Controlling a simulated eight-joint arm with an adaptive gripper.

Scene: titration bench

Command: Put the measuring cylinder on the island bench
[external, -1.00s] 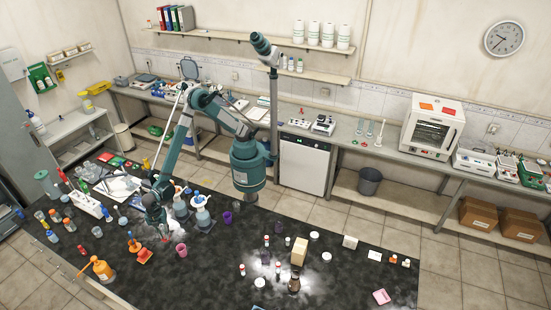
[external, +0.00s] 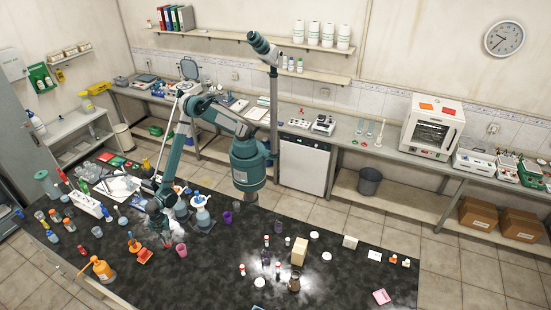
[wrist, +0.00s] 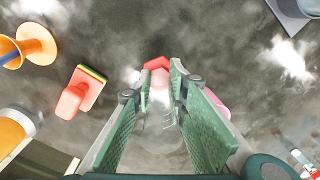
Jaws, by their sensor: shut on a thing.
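My gripper (wrist: 160,85) is shut on a clear, see-through thing that I take to be the measuring cylinder (wrist: 158,108). A red angular end (wrist: 155,64) shows just beyond the fingertips. The cylinder's clear body is faint between the two green finger pads. In the external view my gripper (external: 166,240) is low over the dark island bench (external: 215,275), left of the pink cup. The cylinder is too small to make out there. I cannot tell whether its base touches the bench top.
A pink cup (external: 181,250) stands close to the right of my gripper. Blue-topped flasks (external: 201,213) stand behind. Bare bench lies in front.

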